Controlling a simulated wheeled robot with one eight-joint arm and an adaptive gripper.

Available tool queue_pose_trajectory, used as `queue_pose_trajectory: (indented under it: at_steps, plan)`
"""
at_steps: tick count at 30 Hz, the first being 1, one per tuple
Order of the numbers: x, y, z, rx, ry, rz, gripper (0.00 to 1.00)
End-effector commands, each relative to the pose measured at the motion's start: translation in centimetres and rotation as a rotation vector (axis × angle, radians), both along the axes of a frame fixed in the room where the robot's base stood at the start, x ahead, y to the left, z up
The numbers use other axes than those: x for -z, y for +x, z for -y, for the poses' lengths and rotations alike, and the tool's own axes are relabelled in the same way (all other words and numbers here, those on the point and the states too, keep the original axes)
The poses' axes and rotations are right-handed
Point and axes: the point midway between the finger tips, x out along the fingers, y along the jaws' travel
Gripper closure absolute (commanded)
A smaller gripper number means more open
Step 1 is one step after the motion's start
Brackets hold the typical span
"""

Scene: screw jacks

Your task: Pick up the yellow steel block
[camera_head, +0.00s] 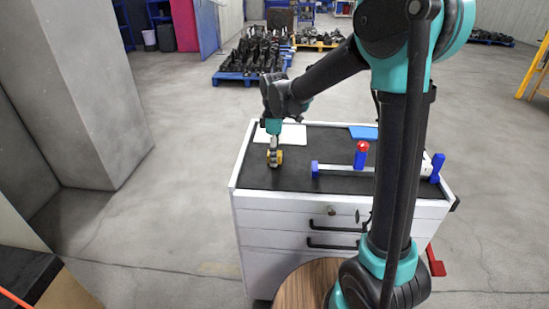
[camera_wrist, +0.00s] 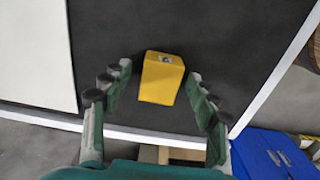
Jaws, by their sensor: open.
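The yellow steel block (camera_wrist: 161,80) stands on the black top of the cabinet, between the open fingers of my gripper (camera_wrist: 155,100) in the wrist view. Both fingers appear apart from it, with a gap on each side. A small metallic spot shows on its upper end. In the head view, my gripper (camera_head: 274,145) points down over the left part of the cabinet top. The yellow block (camera_head: 275,158) shows there at the fingertips, partly hidden by them.
The white drawer cabinet (camera_head: 290,201) has a raised white rim. A white sheet (camera_head: 290,134) lies behind my gripper. A blue-ended bar fixture (camera_head: 343,170), a red-topped blue post (camera_head: 361,156) and a blue sheet (camera_head: 364,132) are to the right. Pallets with dark parts stand behind.

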Motion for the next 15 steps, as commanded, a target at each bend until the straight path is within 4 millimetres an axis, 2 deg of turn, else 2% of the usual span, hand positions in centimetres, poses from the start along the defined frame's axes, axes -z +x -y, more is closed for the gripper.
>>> queue_pose_trajectory:
  at_steps: [6, 15]
  plan:
    - [0.04, 0.01, 0.0, 0.0, 0.0, 0.0, 0.42]
    - [0.02, 0.01, 0.0, 0.0, 0.0, 0.0, 0.79]
